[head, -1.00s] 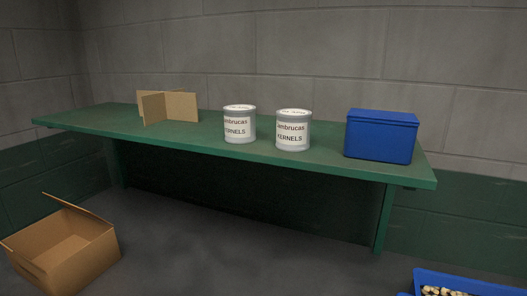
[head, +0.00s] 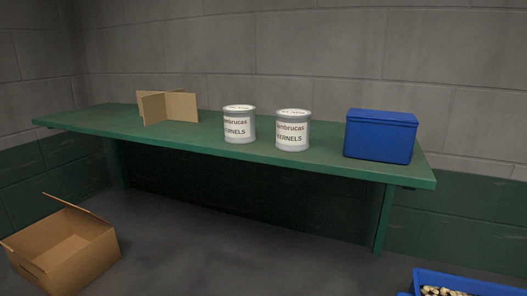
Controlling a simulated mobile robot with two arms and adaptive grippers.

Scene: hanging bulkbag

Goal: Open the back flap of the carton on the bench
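No carton stands on the green bench (head: 330,163). A brown cardboard carton (head: 78,268) sits on the floor at the lower left, in front of the bench. Its top is open and I see into it. One flap (head: 77,209) stands up at its back, slanting down to the right. The carton's front left edge reaches close to the picture's left border. Neither of my grippers shows in the head view.
On the bench stand a crossed cardboard divider (head: 168,106), two white labelled cans (head: 239,125) (head: 293,131) and a blue lidded box (head: 380,137). A blue bin (head: 470,284) with pale pieces is cut off at the lower right. The floor (head: 240,255) between is clear.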

